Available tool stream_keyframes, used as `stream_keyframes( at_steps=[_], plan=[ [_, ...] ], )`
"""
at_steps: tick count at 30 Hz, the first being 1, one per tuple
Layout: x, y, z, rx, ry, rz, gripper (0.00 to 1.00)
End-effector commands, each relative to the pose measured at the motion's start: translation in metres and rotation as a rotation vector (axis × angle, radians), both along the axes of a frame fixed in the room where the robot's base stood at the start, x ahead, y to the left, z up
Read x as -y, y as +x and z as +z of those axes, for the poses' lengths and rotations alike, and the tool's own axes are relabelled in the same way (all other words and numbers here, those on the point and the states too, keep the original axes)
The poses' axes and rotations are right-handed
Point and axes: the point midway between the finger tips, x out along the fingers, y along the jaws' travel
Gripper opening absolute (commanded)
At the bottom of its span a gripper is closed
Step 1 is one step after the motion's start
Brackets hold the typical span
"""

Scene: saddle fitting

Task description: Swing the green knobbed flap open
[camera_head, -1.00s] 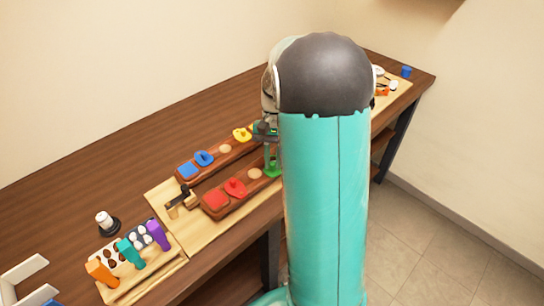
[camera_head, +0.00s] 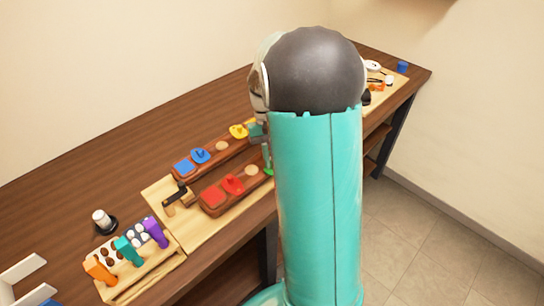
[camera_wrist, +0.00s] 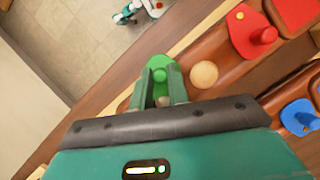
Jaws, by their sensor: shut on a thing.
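The green flap (camera_wrist: 158,63) with its rounded green knob (camera_wrist: 159,76) is at the end of the near dark-red wooden strip, beside a round tan disc (camera_wrist: 204,75) in the wrist view. My gripper (camera_wrist: 161,80) is over the flap, its two fingers on either side of the knob and shut on it. In the head view only a sliver of the green flap (camera_head: 268,171) shows; my arm hides most of it and of my gripper. I cannot tell how far the flap is turned.
A red knobbed flap (camera_head: 233,185) and red square share the near strip. The strip behind carries a blue flap (camera_head: 200,156) and yellow flap (camera_head: 238,131). A black-handled latch (camera_head: 179,195) and a rack of coloured clips (camera_head: 128,250) stand left. The table's back is clear.

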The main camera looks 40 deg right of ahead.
Motion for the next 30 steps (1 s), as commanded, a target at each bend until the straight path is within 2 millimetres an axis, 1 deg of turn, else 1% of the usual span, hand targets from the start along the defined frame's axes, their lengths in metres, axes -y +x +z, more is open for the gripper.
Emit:
stream_keyframes(
  at_steps=[3, 4, 6, 7, 16, 20, 23, 30],
  plan=[
    [0.0, -0.001, 0.0, -0.001, -0.001, -0.001, 0.0],
    [0.0, -0.001, 0.0, -0.001, -0.001, -0.001, 0.19],
    [0.0, -0.001, 0.0, -0.001, 0.0, -0.001, 0.33],
    [0.0, -0.001, 0.0, -0.001, 0.0, -0.001, 0.38],
    [0.0, 0.0, 0.001, -0.001, 0.0, -0.001, 0.38],
    [0.002, 0.004, 0.01, 0.002, -0.001, -0.001, 0.38],
    [0.004, 0.01, 0.025, 0.003, -0.001, -0.001, 0.38],
    [0.012, 0.029, 0.074, 0.002, -0.003, -0.001, 0.38]
  ],
)
